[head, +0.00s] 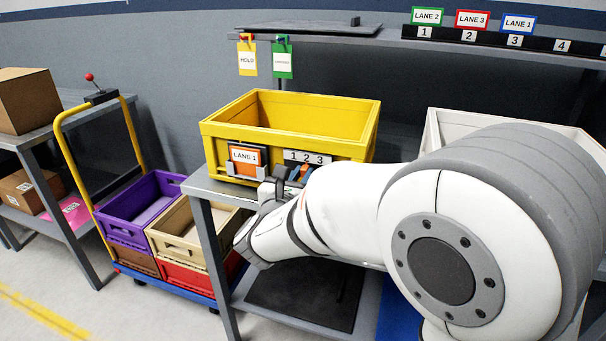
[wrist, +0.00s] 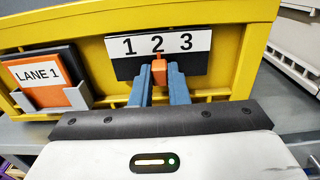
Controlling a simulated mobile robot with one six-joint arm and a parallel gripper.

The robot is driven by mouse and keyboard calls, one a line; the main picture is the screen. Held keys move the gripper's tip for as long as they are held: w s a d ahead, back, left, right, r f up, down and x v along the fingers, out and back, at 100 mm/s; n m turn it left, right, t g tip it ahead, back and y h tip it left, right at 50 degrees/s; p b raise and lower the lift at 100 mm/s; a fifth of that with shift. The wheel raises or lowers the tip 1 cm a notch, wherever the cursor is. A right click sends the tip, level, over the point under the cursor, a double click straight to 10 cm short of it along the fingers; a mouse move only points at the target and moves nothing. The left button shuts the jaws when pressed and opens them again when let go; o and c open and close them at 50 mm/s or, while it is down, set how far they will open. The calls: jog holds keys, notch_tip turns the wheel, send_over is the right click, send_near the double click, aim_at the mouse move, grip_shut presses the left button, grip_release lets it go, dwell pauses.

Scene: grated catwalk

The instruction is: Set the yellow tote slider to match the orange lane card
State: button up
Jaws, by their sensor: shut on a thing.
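The yellow tote (head: 215,135) stands on a grey table, and its front fills much of the wrist view (wrist: 235,25). An orange lane card reading LANE 1 (head: 245,156) sits in a holder on the tote's left front; it also shows in the wrist view (wrist: 38,76). Right of it is a label strip with 1, 2, 3 (wrist: 158,44) above a dark panel. The orange slider knob (wrist: 159,72) is on that panel, below the 2. My gripper (wrist: 161,82) has its blue fingers shut on the knob. In the head view, my gripper (head: 301,173) partly hides the panel.
A white tote (head: 432,130) stands to the right. Above are HOLD (head: 247,59) and green tags (head: 282,61), and a rail of lane cards (head: 468,19) over numbers. A cart with purple (head: 125,225) and tan crates (head: 180,247) stands at left.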

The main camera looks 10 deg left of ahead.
aim_at(295, 166)
jog(key=shift+w+a, duration=0.15)
jog(key=shift+a, duration=1.35)
dwell(0.4)
jog(key=o, duration=0.6)
jog(key=shift+c, duration=0.2)
jog(key=s, duration=0.7)
jog(key=shift+a, duration=0.25)
